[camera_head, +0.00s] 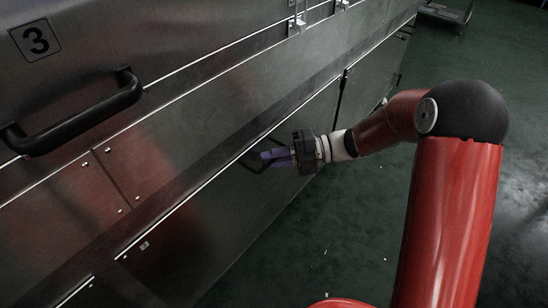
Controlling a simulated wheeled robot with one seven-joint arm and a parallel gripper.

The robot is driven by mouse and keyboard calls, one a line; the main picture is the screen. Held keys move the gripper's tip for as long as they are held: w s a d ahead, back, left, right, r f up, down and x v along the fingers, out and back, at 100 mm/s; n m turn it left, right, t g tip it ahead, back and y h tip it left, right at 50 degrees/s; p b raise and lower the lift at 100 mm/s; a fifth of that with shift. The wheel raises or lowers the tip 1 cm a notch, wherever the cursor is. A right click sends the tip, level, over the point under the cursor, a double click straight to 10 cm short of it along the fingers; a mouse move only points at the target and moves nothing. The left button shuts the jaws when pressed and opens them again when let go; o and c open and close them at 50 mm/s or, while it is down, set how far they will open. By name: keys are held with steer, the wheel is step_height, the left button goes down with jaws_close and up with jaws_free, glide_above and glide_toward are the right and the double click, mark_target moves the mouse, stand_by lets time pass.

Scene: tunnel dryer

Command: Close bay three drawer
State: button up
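The bay three drawer (215,217) is a grey metal front low on the dryer, with a small "3" label (144,245) near its lower left corner. A dark strip runs along its bright top edge; I cannot tell how far out it stands. A thin black handle (250,163) is on the drawer front. My gripper (268,156), with purple fingers, is at this handle, reaching in from the right. The fingers overlap the handle in the picture. Whether they touch or grip it is unclear, and the finger gap is too small to make out.
Above is a large metal panel marked "3" (39,39) with a thick black handle (80,115). Metal latches (296,22) sit along the upper edge. The green floor (350,230) is open to the right. A cart (445,12) stands far off at the top right.

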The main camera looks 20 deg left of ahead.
steer(key=p+v, duration=0.1)
steer(key=v, duration=0.6)
steer(key=shift+d, duration=0.35)
steer(key=shift+w, duration=0.15)
steer(key=shift+r, duration=0.1)
steer(key=s+d+r+n+t+h+p, duration=0.2)
steer(key=s+d+r+n+t+h, duration=0.2)
steer(key=n, duration=0.7)
steer(key=s+d+r+n+t+h+p, duration=0.2)
steer(key=s+d+r+n+t+h, duration=0.2)
steer(key=s+d+n, duration=0.5)
steer(key=s+d+r+n+t+h+p, duration=0.2)
steer(key=s+d+r+n+t+h, duration=0.2)
steer(key=d+n, duration=0.6)
step_height(320, 180, up, 4)
steer(key=s+n+h, duration=0.2)
steer(key=n+h, duration=0.1)
steer(key=shift+s+d+r, duration=0.2)
steer(key=shift+s, duration=0.1)
